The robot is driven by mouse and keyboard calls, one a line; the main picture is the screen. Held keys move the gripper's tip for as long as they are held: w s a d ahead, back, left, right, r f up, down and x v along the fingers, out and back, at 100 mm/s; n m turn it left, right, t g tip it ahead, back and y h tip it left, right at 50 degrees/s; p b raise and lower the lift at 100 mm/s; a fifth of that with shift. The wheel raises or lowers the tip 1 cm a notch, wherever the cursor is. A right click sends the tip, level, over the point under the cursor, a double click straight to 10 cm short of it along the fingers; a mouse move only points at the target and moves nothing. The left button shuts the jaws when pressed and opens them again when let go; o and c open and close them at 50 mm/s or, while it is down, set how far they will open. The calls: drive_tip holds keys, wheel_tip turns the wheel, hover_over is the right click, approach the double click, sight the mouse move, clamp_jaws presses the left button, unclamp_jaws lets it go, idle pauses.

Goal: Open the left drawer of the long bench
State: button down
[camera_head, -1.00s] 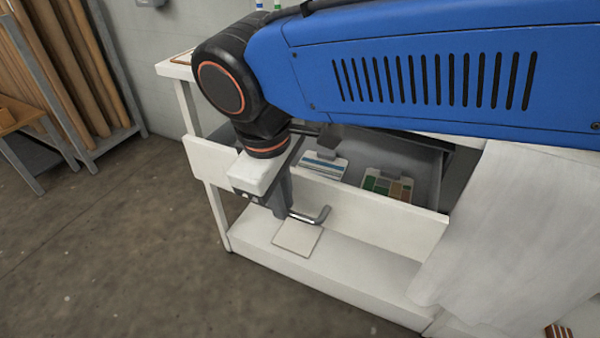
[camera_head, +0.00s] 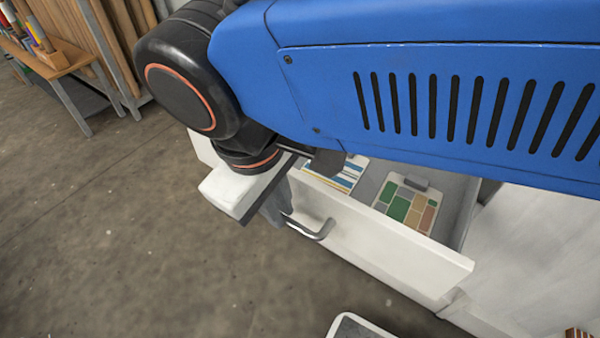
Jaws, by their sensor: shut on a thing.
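The left drawer (camera_head: 395,262) of the long bench is pulled open, with its white front standing out toward me. Its inside shows a striped card or booklet (camera_head: 345,178) and a board of coloured swatches (camera_head: 408,204). A grey bar handle (camera_head: 322,232) is on the drawer front. My gripper (camera_head: 284,212) points down at the left part of the handle and is shut on it. The fingertips are partly hidden by the gripper's body. My blue arm covers the back of the drawer and most of the bench.
A small wooden table (camera_head: 50,68) with colourful items stands at the far left by a rack of long brown rolls or boards (camera_head: 125,40). The concrete floor (camera_head: 130,230) at left is clear.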

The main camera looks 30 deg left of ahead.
drive_tip(key=c, duration=1.8)
unclamp_jaws()
drive_tip(key=shift+r, duration=0.15)
drive_tip(key=s+r, duration=0.1)
drive_tip(key=r, duration=0.4)
drive_tip(key=s+r, duration=0.1)
drive_tip(key=r, duration=0.5)
drive_tip(key=s+r, duration=0.1)
drive_tip(key=r, duration=0.5)
drive_tip(key=shift+s+a, duration=0.1)
drive_tip(key=shift+f, duration=0.1)
